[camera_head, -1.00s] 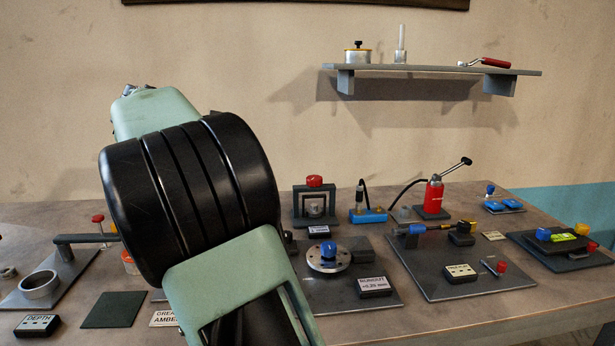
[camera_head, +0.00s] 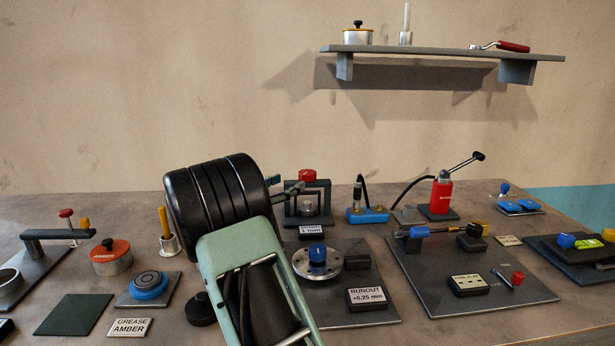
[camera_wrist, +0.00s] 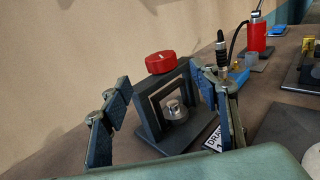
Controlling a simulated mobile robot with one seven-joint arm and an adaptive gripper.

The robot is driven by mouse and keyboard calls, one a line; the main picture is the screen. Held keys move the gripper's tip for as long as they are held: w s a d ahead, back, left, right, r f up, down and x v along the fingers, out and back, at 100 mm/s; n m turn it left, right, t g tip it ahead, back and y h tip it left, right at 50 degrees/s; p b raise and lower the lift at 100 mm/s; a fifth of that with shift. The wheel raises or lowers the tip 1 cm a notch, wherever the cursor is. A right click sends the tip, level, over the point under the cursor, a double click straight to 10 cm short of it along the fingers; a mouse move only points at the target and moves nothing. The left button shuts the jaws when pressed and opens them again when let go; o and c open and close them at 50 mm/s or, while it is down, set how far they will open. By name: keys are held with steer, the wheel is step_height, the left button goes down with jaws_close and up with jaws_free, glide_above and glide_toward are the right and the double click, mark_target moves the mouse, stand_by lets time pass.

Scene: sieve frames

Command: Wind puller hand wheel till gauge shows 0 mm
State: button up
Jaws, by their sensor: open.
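The puller is a dark frame (camera_head: 322,205) with a red hand wheel (camera_head: 307,176) on top and a silver metal part inside. In the wrist view the red wheel (camera_wrist: 160,62) sits above the frame (camera_wrist: 146,118). Its label gauge (camera_head: 312,230) stands in front; the wrist view shows "DRAW" and a partly hidden figure on this label (camera_wrist: 212,139). My gripper (camera_head: 287,188) is just left of the puller in the head view. In the wrist view its open fingers (camera_wrist: 161,82) stand on either side of the wheel, apart from it, with nothing between them.
A blue block with a cable (camera_head: 367,215) and a red hand pump (camera_head: 440,196) stand right of the puller. A round flange with a blue knob (camera_head: 317,262) lies in front, with a runout display (camera_head: 367,298). A shelf (camera_head: 440,52) hangs above.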

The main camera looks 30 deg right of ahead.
mark_target(306, 178)
steer(key=x, duration=0.9)
steer(key=shift+w+d, duration=0.1)
steer(key=shift+d, duration=0.05)
steer(key=shift+c, duration=0.4)
steer(key=c, duration=1.1)
steer(key=shift+b, duration=0.3)
steer(key=shift+f+n+t+b, duration=0.1)
steer(key=shift+n+t+b, duration=0.2)
steer(key=shift+t+b, duration=0.3)
steer(key=n+t+y+b, duration=0.1)
steer(key=b, duration=0.2)
steer(key=n+t+y+b, duration=0.1)
steer(key=t+b, duration=0.1)
steer(key=b, duration=0.1)
steer(key=shift+s+f+n+y+b, duration=0.2)
steer(key=shift+f+n+y+b, duration=0.1)
steer(key=shift+n+b, duration=0.1)
steer(key=n+t+y+b, duration=0.1)
steer(key=t+b, duration=0.1)
steer(key=b, duration=0.1)
steer(key=shift+d+r+b, duration=0.1)
steer(key=shift+b, duration=0.2)
steer(key=shift+r+n+t+y+b, duration=0.1)
steer(key=shift+n+t+y+b, duration=0.4)
steer(key=shift+b, duration=0.75)
steer(key=shift+r+y+b, duration=0.2)
steer(key=shift+y+b, duration=0.1)
steer(key=shift+b, duration=0.25)
